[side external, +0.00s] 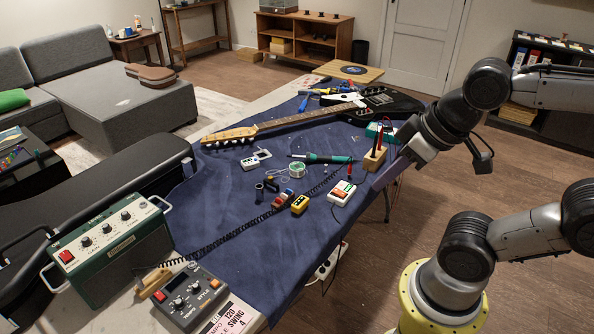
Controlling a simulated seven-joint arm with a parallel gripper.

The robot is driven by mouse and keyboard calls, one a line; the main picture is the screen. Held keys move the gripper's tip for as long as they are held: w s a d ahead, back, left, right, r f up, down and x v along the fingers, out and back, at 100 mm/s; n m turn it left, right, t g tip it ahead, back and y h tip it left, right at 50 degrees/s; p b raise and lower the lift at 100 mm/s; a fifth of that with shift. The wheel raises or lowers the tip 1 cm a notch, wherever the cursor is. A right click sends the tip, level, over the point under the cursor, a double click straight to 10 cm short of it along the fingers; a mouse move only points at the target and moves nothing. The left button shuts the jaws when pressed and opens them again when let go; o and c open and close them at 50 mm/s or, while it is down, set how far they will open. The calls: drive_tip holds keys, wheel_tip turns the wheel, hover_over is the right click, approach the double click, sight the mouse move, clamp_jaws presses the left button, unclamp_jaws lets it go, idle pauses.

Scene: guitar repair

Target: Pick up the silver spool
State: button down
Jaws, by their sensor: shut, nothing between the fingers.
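The silver spool (297,170), which has a green label, stands on the dark blue cloth (225,215) near the middle of the table. The arm comes in from the right.
A green-handled soldering iron (322,158) lies just behind the spool. A wooden block with upright tools (375,156) stands close to my gripper. White (341,192) and yellow (300,204) pedals sit in front of the spool. A guitar (300,122) lies behind.

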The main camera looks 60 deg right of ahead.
drive_tip(key=shift+c, duration=0.6)
unclamp_jaws()
